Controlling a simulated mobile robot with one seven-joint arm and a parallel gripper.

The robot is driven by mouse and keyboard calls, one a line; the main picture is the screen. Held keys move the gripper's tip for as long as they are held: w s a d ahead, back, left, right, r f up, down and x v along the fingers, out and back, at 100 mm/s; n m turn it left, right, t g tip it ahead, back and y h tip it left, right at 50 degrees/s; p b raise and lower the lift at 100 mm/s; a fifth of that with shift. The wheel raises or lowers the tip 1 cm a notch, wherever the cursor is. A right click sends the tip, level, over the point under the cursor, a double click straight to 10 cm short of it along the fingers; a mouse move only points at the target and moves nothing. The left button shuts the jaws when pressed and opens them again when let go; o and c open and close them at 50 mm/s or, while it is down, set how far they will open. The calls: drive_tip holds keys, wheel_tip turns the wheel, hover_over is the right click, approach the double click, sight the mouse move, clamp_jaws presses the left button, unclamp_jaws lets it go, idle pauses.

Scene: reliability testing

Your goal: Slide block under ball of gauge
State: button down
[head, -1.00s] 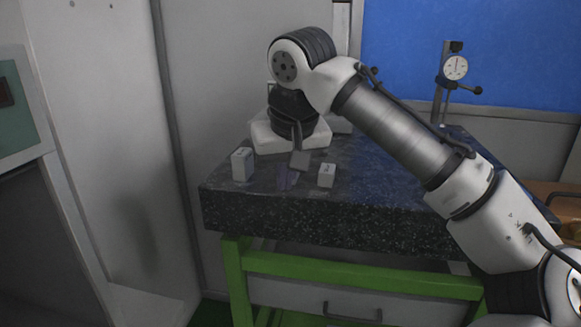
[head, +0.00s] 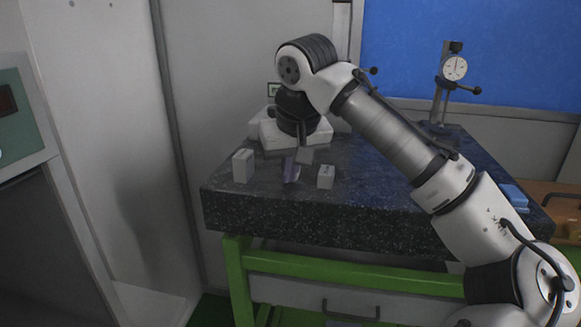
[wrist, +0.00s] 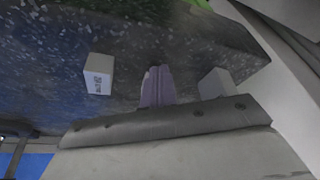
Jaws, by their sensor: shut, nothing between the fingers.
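The dial gauge (head: 455,68) stands on a post at the back right of the dark stone slab; I cannot pick out its ball. Two small pale blocks stand upright near the slab's front left. The left block (head: 243,166) shows at the right in the wrist view (wrist: 216,83). The right block (head: 326,176), with a printed mark, shows at the left there (wrist: 98,75). My gripper (head: 291,172) has purplish fingers, shut and empty, low over the slab between the blocks. They also show between the blocks in the wrist view (wrist: 157,75), apart from both.
The dark speckled slab (head: 390,222) rests on a green frame (head: 350,275) with a drawer. A blue item (head: 514,197) lies near its right edge. A white wall panel stands close on the left. My arm crosses above the slab's middle and right.

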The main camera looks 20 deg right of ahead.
drive_tip(key=shift+w+d+p, duration=0.6)
drive_tip(key=shift+w+p, duration=0.05)
drive_tip(key=shift+w, duration=0.25)
drive_tip(key=shift+w+d+p, duration=0.6)
drive_tip(key=shift+w+p, duration=0.1)
drive_tip(key=shift+w, duration=0.2)
drive_tip(key=shift+w+d+p, duration=0.6)
drive_tip(key=shift+w+p, duration=0.05)
drive_tip(key=shift+w, duration=0.25)
drive_tip(key=shift+a+p+v, duration=0.25)
drive_tip(key=shift+p+v, duration=0.45)
drive_tip(key=shift+v, duration=0.4)
drive_tip(key=shift+a+p+v, duration=0.25)
drive_tip(key=shift+p+v, duration=0.45)
drive_tip(key=shift+v, duration=0.4)
drive_tip(key=shift+s, duration=0.1)
drive_tip(key=shift+f, duration=0.1)
